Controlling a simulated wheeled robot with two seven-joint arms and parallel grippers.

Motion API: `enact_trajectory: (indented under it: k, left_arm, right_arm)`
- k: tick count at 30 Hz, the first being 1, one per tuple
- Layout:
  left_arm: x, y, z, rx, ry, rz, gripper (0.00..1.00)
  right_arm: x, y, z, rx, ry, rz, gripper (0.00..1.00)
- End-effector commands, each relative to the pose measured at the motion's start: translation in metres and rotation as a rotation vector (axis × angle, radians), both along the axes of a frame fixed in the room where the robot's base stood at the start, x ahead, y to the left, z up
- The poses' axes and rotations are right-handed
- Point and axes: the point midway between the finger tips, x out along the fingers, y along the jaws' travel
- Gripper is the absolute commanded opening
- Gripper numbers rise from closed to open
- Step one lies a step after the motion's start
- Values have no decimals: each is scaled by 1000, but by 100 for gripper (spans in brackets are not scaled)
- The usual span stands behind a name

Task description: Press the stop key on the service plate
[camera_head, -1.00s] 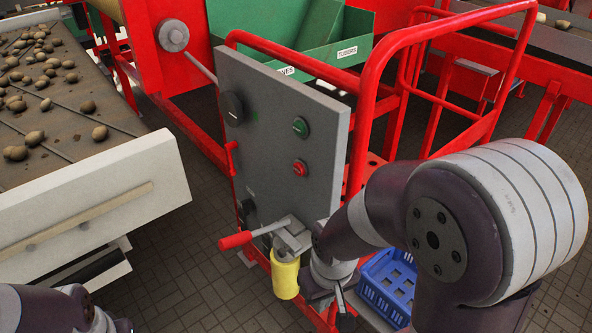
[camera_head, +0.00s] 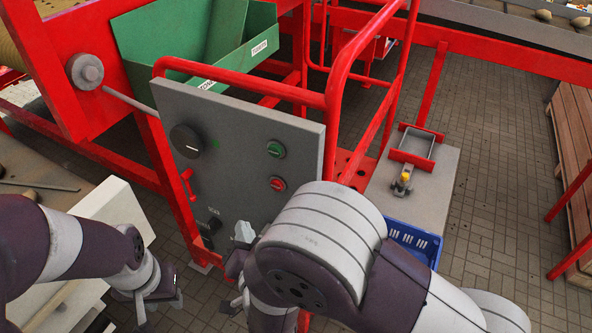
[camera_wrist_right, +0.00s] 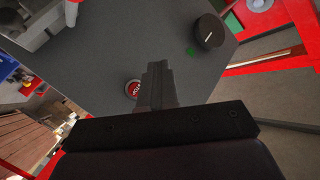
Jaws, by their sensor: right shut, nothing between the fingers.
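The service plate (camera_head: 235,125) is a grey upright panel on the red frame. It carries a green key (camera_head: 275,149) and, below that, a red key (camera_head: 277,184). A large black knob (camera_head: 186,141) is at its upper left. My right gripper (camera_wrist_right: 157,68) is shut and empty, its fingers pointing at the plate. In the right wrist view the red key (camera_wrist_right: 132,88) shows just left of the fingers, partly covered by them. Contact cannot be judged. In the head view my right arm hides most of that gripper. My left gripper (camera_head: 156,300) hangs low at the left, its opening unclear.
A red guard rail (camera_head: 335,85) stands right of the plate. A green hopper (camera_head: 190,50) is behind it. A blue crate (camera_head: 414,240) and a grey bench (camera_head: 435,180) are to the right. A pale conveyor end (camera_head: 115,210) is near my left arm. Tiled floor is open at right.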

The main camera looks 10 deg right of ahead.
Motion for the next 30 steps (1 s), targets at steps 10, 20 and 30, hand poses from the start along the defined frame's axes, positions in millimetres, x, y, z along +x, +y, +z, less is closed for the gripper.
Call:
enact_trajectory:
  k: [10,20,30]
  left_arm:
    - [0,0,2,0,1,0,39]
    - [0,0,3,0,0,0,39]
    - [0,0,0,0,0,0,39]
  right_arm:
    - [-4,2,6,16,-42,-4,0]
    - [18,-14,6,14,-40,-9,0]
    - [56,-41,4,15,-40,-7,0]
